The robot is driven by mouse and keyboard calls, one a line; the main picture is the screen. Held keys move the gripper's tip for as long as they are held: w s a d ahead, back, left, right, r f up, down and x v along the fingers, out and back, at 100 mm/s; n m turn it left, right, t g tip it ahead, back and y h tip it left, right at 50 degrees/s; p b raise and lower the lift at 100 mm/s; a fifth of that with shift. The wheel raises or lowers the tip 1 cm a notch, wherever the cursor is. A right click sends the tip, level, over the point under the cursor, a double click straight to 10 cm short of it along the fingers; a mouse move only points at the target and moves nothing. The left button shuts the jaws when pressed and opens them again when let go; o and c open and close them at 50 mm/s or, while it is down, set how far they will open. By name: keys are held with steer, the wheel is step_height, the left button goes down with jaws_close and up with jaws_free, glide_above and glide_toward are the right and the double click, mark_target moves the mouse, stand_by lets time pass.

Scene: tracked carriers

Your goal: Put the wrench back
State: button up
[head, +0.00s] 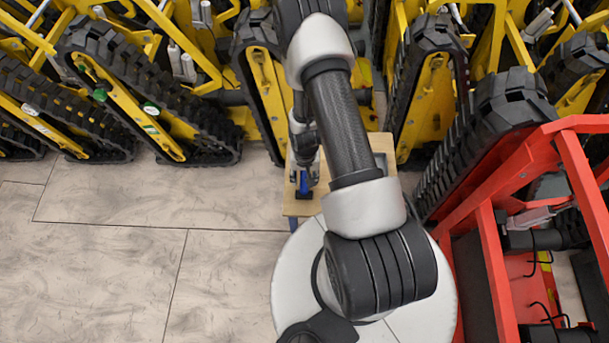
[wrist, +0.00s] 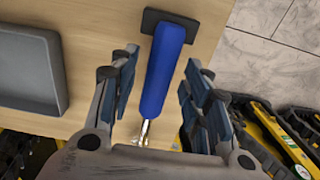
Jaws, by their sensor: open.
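A tool with a blue handle (wrist: 167,62) and a shiny metal shaft lies over the wooden table top (wrist: 100,112); I take it for the wrench, but its head is hidden behind my gripper. The end of its handle is over a small dark block or plate (wrist: 152,20). My gripper (wrist: 160,65) is open, with one finger on each side of the handle and a gap on both sides. In the head view, my gripper (head: 305,172) is over the small table (head: 296,207), and a bit of blue (head: 303,186) shows beneath it.
A grey tray (wrist: 25,72) lies on the table, left of the handle in the wrist view. Yellow tracked carriers (head: 150,95) stand behind and left, a red one (head: 490,225) close on the right. The tiled floor (head: 110,240) at left is clear.

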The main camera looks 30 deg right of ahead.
steer(key=w+a+r+n+t+h+p, duration=0.1)
steer(key=a+r+n+p, duration=0.15)
steer(key=r, duration=1.75)
steer(key=w+a+r+n+t+p, duration=0.1)
steer(key=r+p, duration=0.3)
steer(key=r, duration=1.7)
steer(key=s+a+r+n+t, duration=0.1)
steer(key=s+a+r, duration=0.2)
steer(key=s+r, duration=0.4)
steer(key=s+a+r+n+t+y, duration=0.1)
steer(key=s+a+r, duration=0.3)
steer(key=s+r, duration=0.4)
steer(key=shift+s+n, duration=0.3)
steer(key=shift+n, duration=0.35)
steer(key=shift+a, duration=0.1)
